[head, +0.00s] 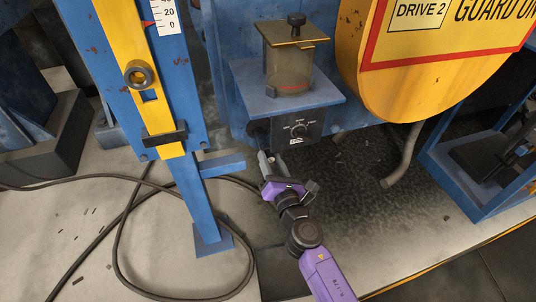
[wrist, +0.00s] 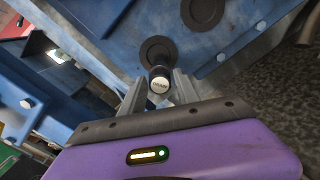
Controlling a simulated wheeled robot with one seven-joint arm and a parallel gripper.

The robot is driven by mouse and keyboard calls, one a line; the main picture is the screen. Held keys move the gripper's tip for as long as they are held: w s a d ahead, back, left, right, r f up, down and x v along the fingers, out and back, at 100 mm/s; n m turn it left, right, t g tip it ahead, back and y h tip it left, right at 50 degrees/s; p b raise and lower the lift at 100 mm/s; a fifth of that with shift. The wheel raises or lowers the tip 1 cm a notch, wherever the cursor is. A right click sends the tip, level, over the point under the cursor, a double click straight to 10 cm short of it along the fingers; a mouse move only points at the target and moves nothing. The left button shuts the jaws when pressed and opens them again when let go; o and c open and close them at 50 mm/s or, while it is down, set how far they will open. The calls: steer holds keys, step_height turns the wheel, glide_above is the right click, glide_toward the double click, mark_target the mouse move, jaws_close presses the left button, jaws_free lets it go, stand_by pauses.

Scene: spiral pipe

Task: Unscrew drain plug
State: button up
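My gripper (wrist: 158,90) is open, with one grey finger on each side of the plug and the plug showing in the gap. I cannot tell whether either finger touches it. In the head view my gripper (head: 266,163) is below the blue bracket, near the black dial box.
A blue shelf (head: 255,85) carries a cloudy reservoir (head: 288,68) above the dial box (head: 298,130). A yellow guard (head: 425,80) and bent grey pipe (head: 405,155) are to the right. A blue post (head: 195,200) stands left. Black cables (head: 120,240) lie on the floor.

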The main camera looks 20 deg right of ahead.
steer(key=m+b, duration=0.1)
steer(key=m, duration=0.3)
steer(key=shift+f+m, duration=0.1)
steer(key=shift+m, duration=0.2)
steer(key=m, duration=0.3)
steer(key=shift+b, duration=0.4)
steer(key=m+b, duration=0.1)
steer(key=m, duration=0.3)
steer(key=shift+m, duration=0.4)
steer(key=m+b, duration=0.1)
steer(key=m, duration=0.2)
steer(key=m+b, duration=0.3)
steer(key=m, duration=0.3)
steer(key=shift+m+b, duration=0.3)
steer(key=shift+m, duration=0.1)
steer(key=shift+m+b, duration=1.7)
steer(key=shift+m, duration=0.7)
steer(key=shift+m+b, duration=0.9)
steer(key=shift+m, duration=0.6)
steer(key=shift+r, duration=0.2)
